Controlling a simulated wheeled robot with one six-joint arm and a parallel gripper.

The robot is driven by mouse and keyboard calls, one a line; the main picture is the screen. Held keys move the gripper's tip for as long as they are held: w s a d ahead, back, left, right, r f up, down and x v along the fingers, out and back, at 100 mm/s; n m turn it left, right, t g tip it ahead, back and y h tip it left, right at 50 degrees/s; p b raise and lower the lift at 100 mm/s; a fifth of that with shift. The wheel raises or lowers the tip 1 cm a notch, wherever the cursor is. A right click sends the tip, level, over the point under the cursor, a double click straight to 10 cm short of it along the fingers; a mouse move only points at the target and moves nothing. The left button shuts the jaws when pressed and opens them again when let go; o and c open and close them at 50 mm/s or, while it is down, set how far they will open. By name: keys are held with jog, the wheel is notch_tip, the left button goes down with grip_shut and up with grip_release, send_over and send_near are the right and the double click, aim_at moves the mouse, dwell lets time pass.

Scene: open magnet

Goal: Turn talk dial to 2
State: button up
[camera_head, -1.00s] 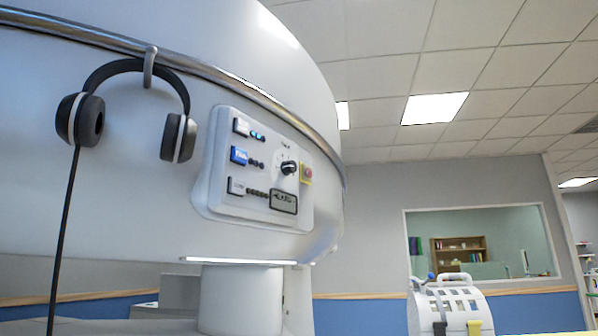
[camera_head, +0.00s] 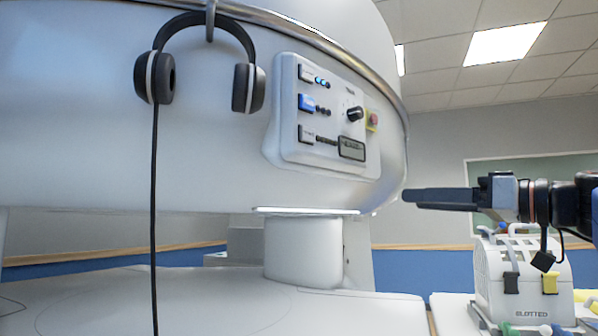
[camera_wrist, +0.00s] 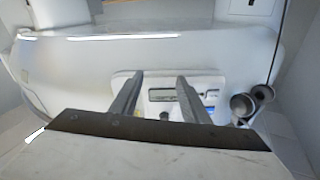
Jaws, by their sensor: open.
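The talk dial (camera_head: 355,114) is a black round knob on the right part of the white control panel (camera_head: 287,143). Its pointer setting is too small to read. My gripper (camera_head: 408,195) is in the head view at the right, seen side-on, lower than the dial and apart from the panel. In the wrist view my gripper (camera_wrist: 159,76) shows two grey fingers spread apart with nothing held. The panel (camera_wrist: 207,82) lies beyond them, with its display (camera_wrist: 161,94) between the fingers.
Left of the panel, headphones (camera_head: 160,77) hang from a hook on the magnet (camera_head: 60,130), their cord (camera_head: 154,220) running down. A red button (camera_head: 373,119) sits right of the dial. A white slotted box (camera_head: 525,290) stands below my arm at the right.

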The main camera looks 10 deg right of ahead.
aim_at(361, 114)
jog(key=s+d+r+n+t+y, duration=0.1)
jog(key=s+r+n+y, duration=0.1)
jog(key=r, duration=0.4)
jog(key=s+d+r+n+t+y, duration=0.1)
jog(key=s+d+r+n, duration=0.15)
jog(key=r, duration=0.45)
jog(key=shift+f+x, duration=0.2)
jog(key=shift+x, duration=4.25)
jog(key=shift+f+x, duration=0.15)
jog(key=shift+x, duration=4.35)
jog(key=shift+a, duration=0.2)
jog(key=shift+c, duration=0.7)
jog(key=c, duration=0.9)
